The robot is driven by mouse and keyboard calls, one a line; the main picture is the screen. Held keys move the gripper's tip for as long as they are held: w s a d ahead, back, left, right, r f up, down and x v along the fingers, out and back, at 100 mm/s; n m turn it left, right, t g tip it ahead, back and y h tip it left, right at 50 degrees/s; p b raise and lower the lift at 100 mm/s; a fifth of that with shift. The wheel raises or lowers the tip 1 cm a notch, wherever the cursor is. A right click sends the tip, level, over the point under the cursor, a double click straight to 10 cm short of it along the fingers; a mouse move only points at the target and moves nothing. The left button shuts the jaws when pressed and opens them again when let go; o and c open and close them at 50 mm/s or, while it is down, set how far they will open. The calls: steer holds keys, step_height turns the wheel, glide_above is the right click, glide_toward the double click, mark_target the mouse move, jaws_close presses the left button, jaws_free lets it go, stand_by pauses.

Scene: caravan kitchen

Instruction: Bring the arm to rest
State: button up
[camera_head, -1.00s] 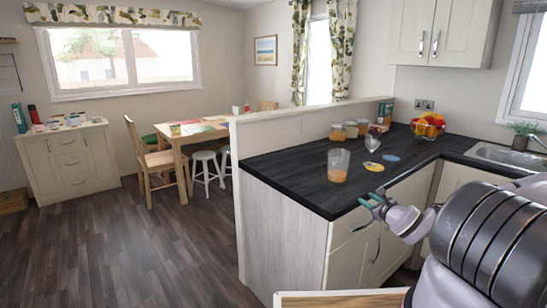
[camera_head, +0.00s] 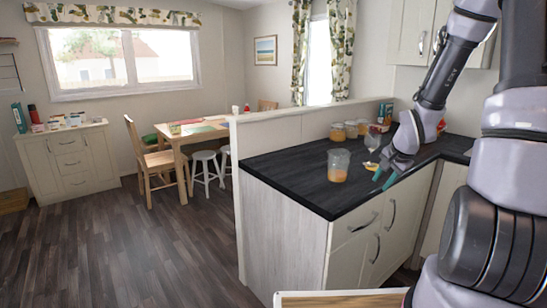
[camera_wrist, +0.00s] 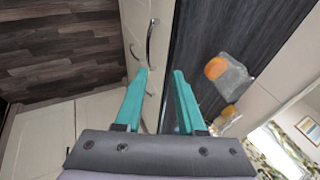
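My gripper (camera_head: 383,177) is at the front edge of the dark kitchen counter (camera_head: 310,187) in the head view, pointing down. Its two teal fingers are apart with nothing between them, as the wrist view also shows (camera_wrist: 159,85). My arm is bent, rising at the right and coming down to the gripper. Whether the fingers touch the counter edge, I cannot tell.
A stemmed glass (camera_head: 372,143) stands close behind my gripper, with several jars (camera_head: 338,131) farther back. Most of the fruit bowl (camera_head: 441,127) is hidden by my arm. Cabinet fronts (camera_head: 360,240) lie below the counter. The floor (camera_head: 130,240) at left is clear.

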steer(key=s+a+r+n+h, duration=0.15)
steer(key=s+r, duration=0.25)
steer(key=r, duration=0.4)
steer(key=s+a+r+n, duration=0.2)
steer(key=s+r, duration=0.1)
steer(key=r, duration=0.5)
steer(key=s+a+r+n+y, duration=0.1)
steer(key=s+a+r, duration=0.1)
steer(key=s+r, duration=0.3)
steer(key=s+a+r+n+t+y, duration=0.1)
steer(key=s+a+r+n+y, duration=0.1)
steer(key=s+r, duration=0.4)
steer(key=s+a, duration=0.1)
steer(key=s, duration=0.2)
steer(key=shift+a, duration=0.3)
